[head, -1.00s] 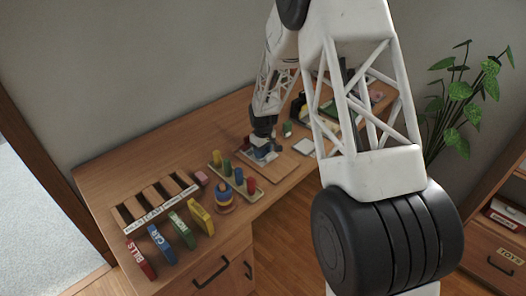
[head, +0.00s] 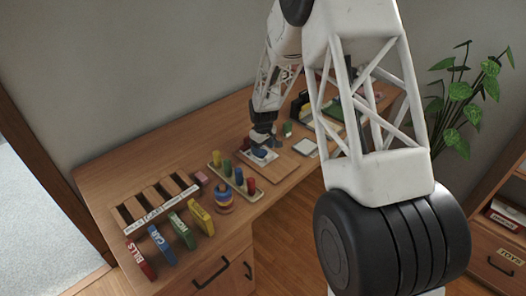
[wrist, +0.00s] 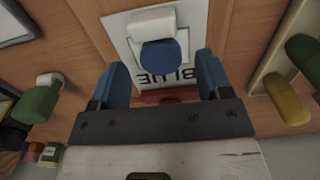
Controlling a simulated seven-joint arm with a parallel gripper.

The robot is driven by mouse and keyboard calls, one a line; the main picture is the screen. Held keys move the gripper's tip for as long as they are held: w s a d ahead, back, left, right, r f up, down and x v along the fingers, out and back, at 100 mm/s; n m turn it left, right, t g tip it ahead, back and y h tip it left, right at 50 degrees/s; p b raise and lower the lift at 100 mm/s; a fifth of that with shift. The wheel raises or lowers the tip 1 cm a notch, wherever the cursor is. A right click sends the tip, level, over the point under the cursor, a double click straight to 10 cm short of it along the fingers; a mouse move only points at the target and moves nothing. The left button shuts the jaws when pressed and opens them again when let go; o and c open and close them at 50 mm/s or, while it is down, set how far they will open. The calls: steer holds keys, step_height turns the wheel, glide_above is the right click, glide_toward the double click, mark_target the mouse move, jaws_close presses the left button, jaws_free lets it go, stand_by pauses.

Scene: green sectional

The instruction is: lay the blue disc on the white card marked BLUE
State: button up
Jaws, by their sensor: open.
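The blue disc (wrist: 160,53) lies over the white card marked BLUE (wrist: 184,50), with the card's lettering showing around it. A short white piece (wrist: 152,20) adjoins the disc in the wrist view; I cannot tell if it is joined to it. My gripper (wrist: 162,80) is open, with one blue finger on each side and gaps between them and the disc. In the head view the disc (head: 260,153) shows just below my gripper (head: 262,143), on the card on a brown board.
A peg board (head: 231,178) with coloured pegs stands to the left of the board, with a ring stacker (head: 223,197) in front. A green piece (wrist: 38,104) with a white end is at the left of the wrist view.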

mark_target(264, 153)
step_height(264, 153, up, 10)
stand_by(0.6)
stand_by(0.4)
steer(key=s+d+r+m, duration=0.1)
steer(key=s+d+r, duration=0.3)
steer(key=s+r, duration=0.3)
steer(key=s+d+r+m+t, duration=0.1)
steer(key=s+d+r+m, duration=0.1)
steer(key=s+d+r, duration=0.35)
steer(key=s+d+r+m, duration=0.1)
steer(key=s+d+r, duration=0.1)
steer(key=s+r, duration=0.6)
steer(key=s+d+r+m, duration=0.1)
steer(key=s+d+m, duration=0.1)
steer(key=s, duration=1.3)
steer(key=s+d+r+m+t, duration=0.1)
steer(key=s+d+m, duration=0.2)
steer(key=s, duration=1.2)
steer(key=shift+d+t, duration=0.3)
steer(key=shift+d, duration=0.8)
